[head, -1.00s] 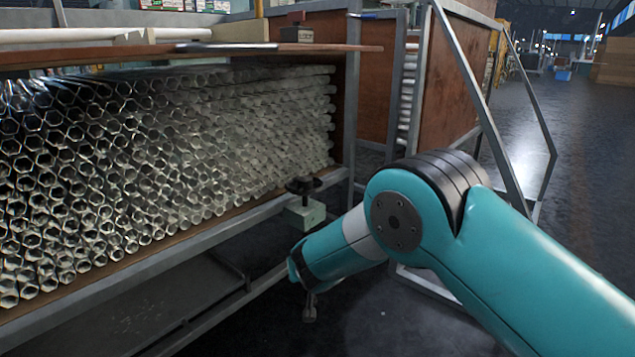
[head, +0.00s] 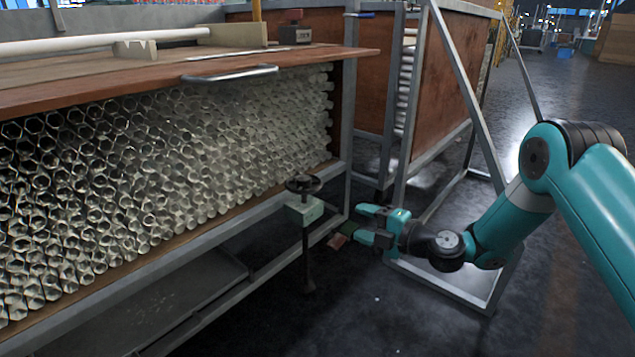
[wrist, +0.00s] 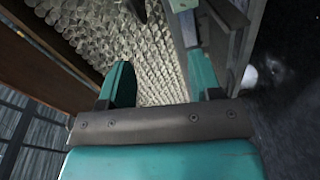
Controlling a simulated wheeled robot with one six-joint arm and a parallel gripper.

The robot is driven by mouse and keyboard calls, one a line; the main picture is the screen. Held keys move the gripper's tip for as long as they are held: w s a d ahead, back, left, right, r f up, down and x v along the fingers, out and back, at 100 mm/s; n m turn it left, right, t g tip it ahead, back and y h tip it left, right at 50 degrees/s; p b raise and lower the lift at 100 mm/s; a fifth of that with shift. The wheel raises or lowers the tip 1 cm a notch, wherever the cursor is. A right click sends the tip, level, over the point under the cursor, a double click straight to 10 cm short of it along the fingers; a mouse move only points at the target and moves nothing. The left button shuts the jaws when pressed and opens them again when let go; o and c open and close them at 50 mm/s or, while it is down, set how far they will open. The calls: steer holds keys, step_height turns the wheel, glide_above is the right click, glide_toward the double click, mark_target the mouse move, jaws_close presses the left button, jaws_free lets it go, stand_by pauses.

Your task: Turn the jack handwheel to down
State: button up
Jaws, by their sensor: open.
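The jack handwheel (head: 303,184) is a small black wheel on top of a pale green block (head: 304,209) at the front corner of the tubing rack. A dark jack screw (head: 308,255) hangs below the block toward the floor. My gripper (head: 362,224) is open and empty, to the right of the handwheel and a little lower, apart from it. In the wrist view my two teal fingers (wrist: 160,85) are spread, with stacked tubes beyond them. A dark piece at the top edge of the wrist view may be part of the handwheel; I cannot tell.
The rack holds stacked glass tubes (head: 150,180) under a wooden top with a metal handle (head: 230,75). A grey frame post (head: 348,130) stands behind the handwheel. A second frame with brown panels (head: 440,110) stands behind my gripper. Open floor (head: 400,325) lies in front.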

mark_target(318, 190)
steer(key=shift+n+t, duration=0.5)
steer(key=shift+n, duration=0.1)
steer(key=r+b+x, duration=0.1)
steer(key=b+x, duration=0.1)
steer(key=x, duration=0.2)
steer(key=b+x, duration=0.2)
steer(key=x, duration=0.3)
steer(key=w+r+b+x, duration=0.1)
steer(key=x, duration=0.4)
steer(key=shift+w+d+r+b, duration=0.15)
steer(key=shift+r+b, duration=0.2)
steer(key=shift+b, duration=0.05)
steer(key=shift+w+a+r, duration=0.15)
steer(key=shift+w+a, duration=0.25)
steer(key=shift+a, duration=0.1)
